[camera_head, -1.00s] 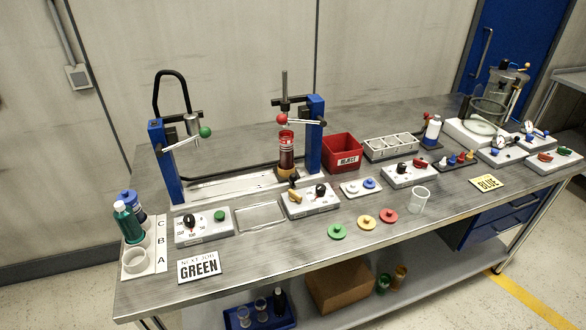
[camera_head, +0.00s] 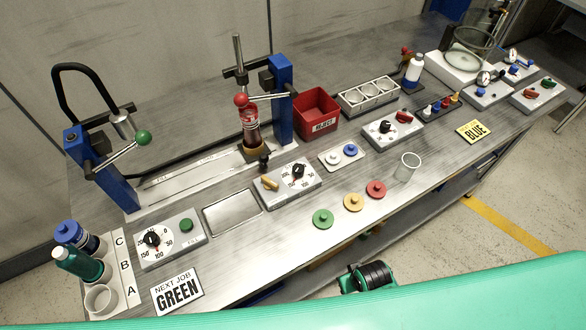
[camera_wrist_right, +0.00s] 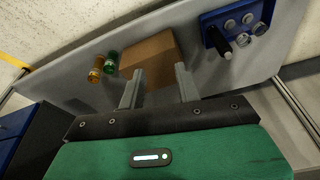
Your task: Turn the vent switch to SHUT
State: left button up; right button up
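Small control boxes stand on the bench, and their lettering is too small to show which switch is the vent switch. At the far right, near the glass bell jar (camera_head: 468,50), one box (camera_head: 537,93) has a red lever and a green knob. My left gripper is not in view.
The right wrist view shows a lower shelf with a cardboard box (camera_wrist_right: 152,60), small bottles (camera_wrist_right: 104,64) and a blue tray (camera_wrist_right: 222,45). On the bench stand a red reject bin (camera_head: 316,112), a clear cup (camera_head: 407,167) and coloured discs (camera_head: 353,202).

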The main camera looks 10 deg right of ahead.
notch_tip(320, 180, up, 19)
jog(key=w+a+p, duration=0.2)
jog(key=w+a+r+n+y, duration=0.2)
jog(key=w+a+r, duration=0.1)
jog(key=a+r, duration=0.25)
jog(key=w+a+r+n+y, duration=0.1)
jog(key=w+a+r+y, duration=0.1)
jog(key=w+a+r, duration=0.35)
notch_tip(320, 180, up, 8)
jog(key=n+g+h, duration=0.3)
jog(key=n+h, duration=0.1)
jog(key=h, duration=0.1)
send_over(267, 178)
notch_tip(267, 178, down, 12)
jog(key=p, duration=0.3)
pick_arm(q)
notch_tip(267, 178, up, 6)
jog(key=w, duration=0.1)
jog(key=shift+p, duration=0.3)
pick_arm(e)
jog(key=shift+f, duration=0.8)
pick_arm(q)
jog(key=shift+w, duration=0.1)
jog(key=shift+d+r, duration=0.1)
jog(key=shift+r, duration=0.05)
pick_arm(e)
grip_shut()
